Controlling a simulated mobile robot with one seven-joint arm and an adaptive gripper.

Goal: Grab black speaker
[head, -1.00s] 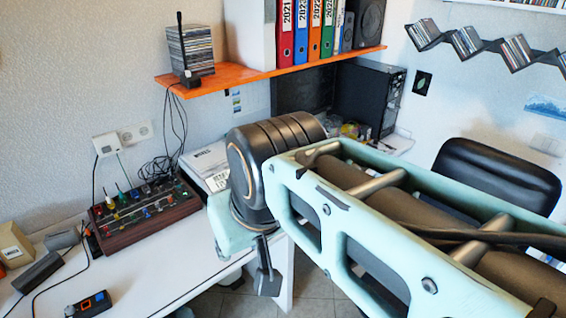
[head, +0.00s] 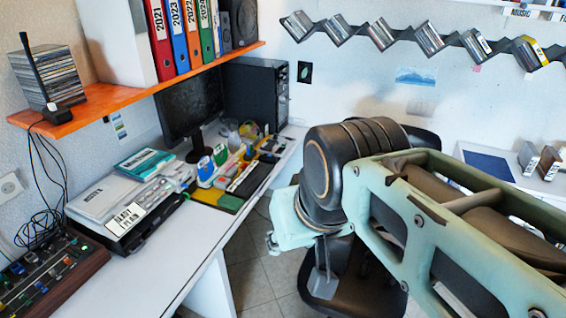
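A black speaker (head: 243,22) stands upright at the right end of the orange shelf in the head view, beside a smaller grey-dark box (head: 224,26). My arm fills the lower right, well apart from the speaker. What seems to be part of my gripper (head: 323,283) hangs below the arm's wrist, over the black chair. The rest of it is hidden behind the arm, so its fingers cannot be made out. Nothing is seen held.
The orange shelf (head: 150,88) also bears folders (head: 182,35) and a disc stack (head: 46,78). Below are a monitor (head: 190,105), a black computer tower (head: 258,95) and a cluttered white desk (head: 190,238). A black chair (head: 345,270) stands under my arm. A zigzag disc shelf (head: 400,38) hangs on the right wall.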

